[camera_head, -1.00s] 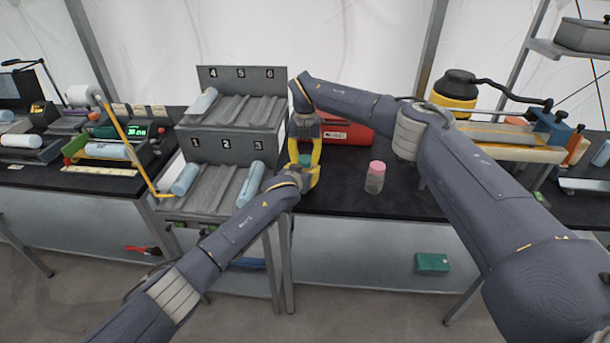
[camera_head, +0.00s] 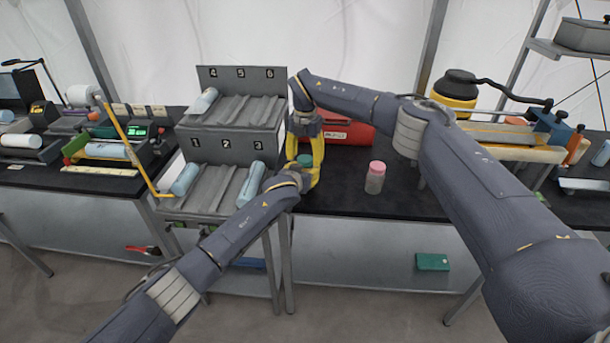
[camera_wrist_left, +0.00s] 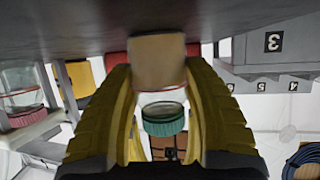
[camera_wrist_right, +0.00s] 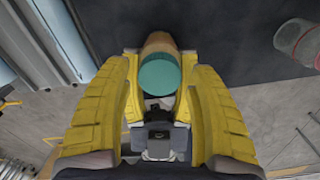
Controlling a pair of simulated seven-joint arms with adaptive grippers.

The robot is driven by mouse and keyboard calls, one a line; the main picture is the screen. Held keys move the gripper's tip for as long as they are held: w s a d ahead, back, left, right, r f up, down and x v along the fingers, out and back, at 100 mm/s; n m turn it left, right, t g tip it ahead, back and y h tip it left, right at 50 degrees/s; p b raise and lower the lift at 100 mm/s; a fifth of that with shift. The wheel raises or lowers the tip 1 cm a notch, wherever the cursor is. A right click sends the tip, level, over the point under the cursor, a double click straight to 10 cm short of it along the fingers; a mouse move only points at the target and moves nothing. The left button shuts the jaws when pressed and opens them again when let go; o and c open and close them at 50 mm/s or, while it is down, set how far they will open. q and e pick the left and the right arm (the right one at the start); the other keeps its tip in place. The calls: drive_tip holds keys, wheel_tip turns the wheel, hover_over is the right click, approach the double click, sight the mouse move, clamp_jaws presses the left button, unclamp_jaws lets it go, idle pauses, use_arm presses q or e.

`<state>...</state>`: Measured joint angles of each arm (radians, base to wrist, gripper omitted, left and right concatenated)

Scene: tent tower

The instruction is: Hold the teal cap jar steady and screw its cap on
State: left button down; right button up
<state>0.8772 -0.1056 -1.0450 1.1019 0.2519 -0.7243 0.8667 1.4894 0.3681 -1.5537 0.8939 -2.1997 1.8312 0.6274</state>
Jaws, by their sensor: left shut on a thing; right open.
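The teal cap jar shows in the left wrist view as a tan body (camera_wrist_left: 158,62) with a clear band and the teal cap (camera_wrist_left: 164,120) at its top end; that view is upside down. In the right wrist view the cap is a round teal disc (camera_wrist_right: 160,74) over the tan body (camera_wrist_right: 160,44). My left gripper (camera_wrist_left: 158,75) is shut on the jar's body. My right gripper (camera_wrist_right: 158,72) is open above, with its fingers on both sides of the cap. In the head view the cap (camera_head: 305,160) is partly hidden by yellow fingers. I cannot tell how tightly it sits.
A pink-capped jar (camera_head: 375,178) stands on the black table to the right, with clear table around it. A grey numbered rack (camera_head: 235,149) holding pale blue cylinders is close on the left. A red box (camera_head: 347,131) is behind my grippers.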

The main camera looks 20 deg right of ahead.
wheel_tip(320, 180, up, 11)
drive_tip(key=shift+r, duration=0.15)
idle(0.4)
use_arm(q)
drive_tip(key=c, duration=0.5)
unclamp_jaws()
drive_tip(key=shift+v, duration=6.05)
drive_tip(key=shift+a+f, duration=0.1)
